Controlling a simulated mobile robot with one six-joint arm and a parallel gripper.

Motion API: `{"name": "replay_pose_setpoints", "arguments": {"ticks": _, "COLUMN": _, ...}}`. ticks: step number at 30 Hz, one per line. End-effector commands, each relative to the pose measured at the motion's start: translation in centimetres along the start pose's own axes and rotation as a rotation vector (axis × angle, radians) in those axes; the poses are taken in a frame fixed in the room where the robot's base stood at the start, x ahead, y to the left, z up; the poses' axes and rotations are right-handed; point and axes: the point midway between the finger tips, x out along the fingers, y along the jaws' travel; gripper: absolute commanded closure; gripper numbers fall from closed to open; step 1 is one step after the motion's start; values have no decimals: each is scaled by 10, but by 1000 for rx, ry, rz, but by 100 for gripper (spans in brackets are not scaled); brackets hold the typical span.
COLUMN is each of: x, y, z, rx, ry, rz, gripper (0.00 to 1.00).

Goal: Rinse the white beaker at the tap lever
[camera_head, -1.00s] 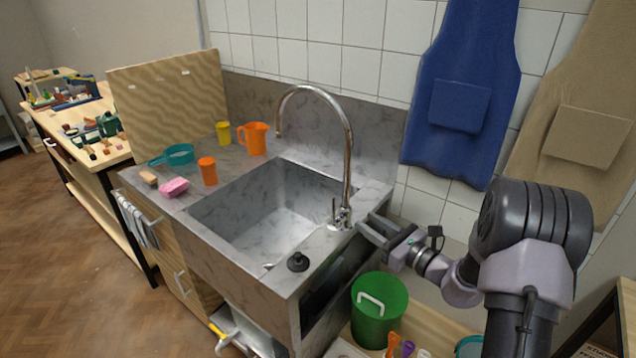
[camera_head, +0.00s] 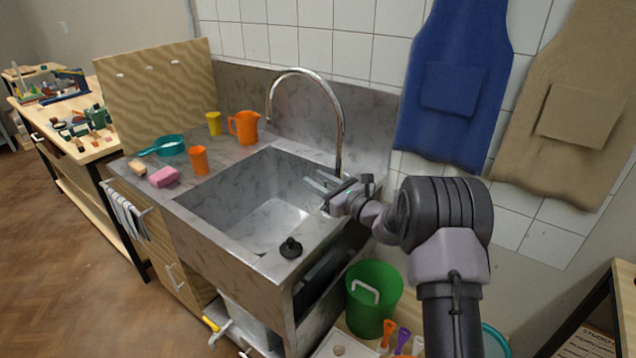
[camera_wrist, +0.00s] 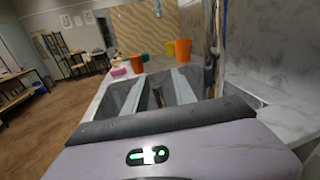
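The chrome gooseneck tap (camera_head: 340,115) stands at the back right of the grey stone sink (camera_head: 222,222). Its lever at the base is hidden behind my gripper in the head view. My gripper (camera_head: 314,182) is open, its two fingers apart and pointing left over the right side of the basin, close to the tap's base. In the wrist view the gripper (camera_wrist: 157,95) has nothing between its fingers, and the tap column (camera_wrist: 209,45) rises just right of them. I cannot make out a white beaker in either view.
On the counter left of the sink are an orange cup (camera_head: 199,161), orange jug (camera_head: 245,127), yellow cup (camera_head: 214,123), teal pan (camera_head: 170,146) and pink sponge (camera_head: 163,177). A black plug (camera_head: 291,248) lies on the front rim. A green bucket (camera_head: 373,300) stands below right.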

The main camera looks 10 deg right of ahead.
Motion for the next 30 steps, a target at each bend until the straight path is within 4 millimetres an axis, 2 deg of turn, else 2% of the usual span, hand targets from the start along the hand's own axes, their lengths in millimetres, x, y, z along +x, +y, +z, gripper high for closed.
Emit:
{"name": "replay_pose_setpoints", "arguments": {"ticks": 2, "x": 0, "y": 0, "z": 0, "rx": 0, "ry": 0, "rz": 0, "gripper": 68}}
{"name": "replay_pose_setpoints", "arguments": {"ticks": 7, "x": 0, "y": 0, "z": 0, "rx": -1, "ry": 0, "rz": 0, "gripper": 100}}
{"name": "replay_pose_setpoints", "arguments": {"ticks": 30, "x": -1, "y": 0, "z": 0, "rx": -1, "ry": 1, "rz": 0, "gripper": 100}}
